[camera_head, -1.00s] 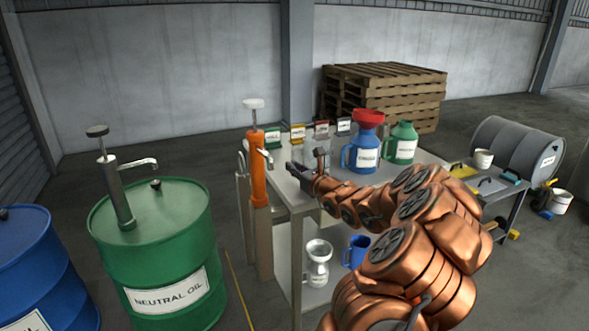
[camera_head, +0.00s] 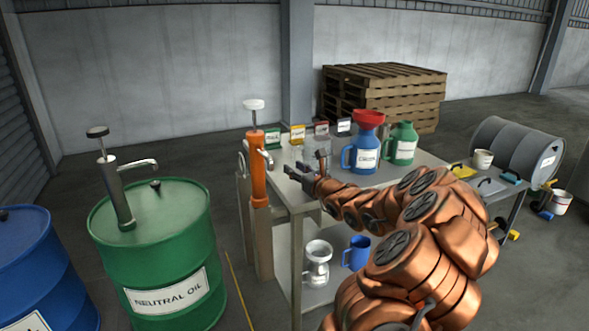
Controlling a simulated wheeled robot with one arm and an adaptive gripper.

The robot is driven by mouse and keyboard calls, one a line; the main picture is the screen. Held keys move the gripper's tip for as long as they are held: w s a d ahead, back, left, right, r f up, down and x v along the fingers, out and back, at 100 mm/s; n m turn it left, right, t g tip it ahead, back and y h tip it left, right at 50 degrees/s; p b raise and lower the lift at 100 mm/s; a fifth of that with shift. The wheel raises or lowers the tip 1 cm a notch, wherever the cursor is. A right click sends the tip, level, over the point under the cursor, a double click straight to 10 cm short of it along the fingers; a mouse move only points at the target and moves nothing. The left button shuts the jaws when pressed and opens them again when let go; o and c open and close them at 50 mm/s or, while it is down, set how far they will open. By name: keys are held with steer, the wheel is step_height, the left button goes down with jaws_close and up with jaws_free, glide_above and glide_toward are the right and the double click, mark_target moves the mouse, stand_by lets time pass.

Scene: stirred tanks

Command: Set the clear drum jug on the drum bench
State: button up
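The drum bench (camera_head: 283,191) is a grey metal table with a lower shelf, right of the green drum. A faint see-through shape that looks like the clear drum jug (camera_head: 294,153) stands on its top near the left end, just behind my gripper. Its outline is hard to make out. My gripper (camera_head: 293,168) is low over the bench's left end, in front of the jug, with its two dark fingers apart. I see nothing between them.
A blue jug with a red funnel (camera_head: 366,157) and a green jug (camera_head: 403,145) stand farther right on the bench. An orange pump (camera_head: 258,175) rises at its left end. A metal vessel (camera_head: 317,263) and blue mug (camera_head: 357,252) sit on the lower shelf.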

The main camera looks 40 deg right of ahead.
steer(key=s+a, duration=0.1)
steer(key=s, duration=1)
steer(key=shift+a, duration=0.3)
steer(key=w+a+r+n+g+y, duration=0.25)
steer(key=a+n+y, duration=0.35)
steer(key=a, duration=0.7)
steer(key=w+a+r+n+g+y, duration=0.1)
steer(key=w+a+n+y, duration=0.25)
steer(key=a+n, duration=0.65)
steer(key=s+a+f+n+g+y, duration=0.2)
steer(key=s+a+n+g, duration=0.15)
steer(key=a, duration=0.65)
steer(key=s+a+f+n+g+y, duration=0.1)
steer(key=s+a+n+g+y, duration=0.2)
steer(key=a, duration=0.7)
steer(key=s+a+f+n+g+h, duration=0.25)
steer(key=s+f+n+g, duration=0.2)
steer(key=s, duration=0.35)
steer(key=s+a+f+n+g+h, duration=0.25)
steer(key=s+a+n+g, duration=0.2)
steer(key=s, duration=0.35)
steer(key=s+d+f+n+g+h, duration=0.1)
steer(key=s+d+f+n+h, duration=0.1)
steer(key=s+d+n+h, duration=0.4)
steer(key=s+d+h, duration=0.1)
steer(key=s+d, duration=0.3)
steer(key=shift+d+f, duration=0.15)
steer(key=shift+d, duration=0.2)
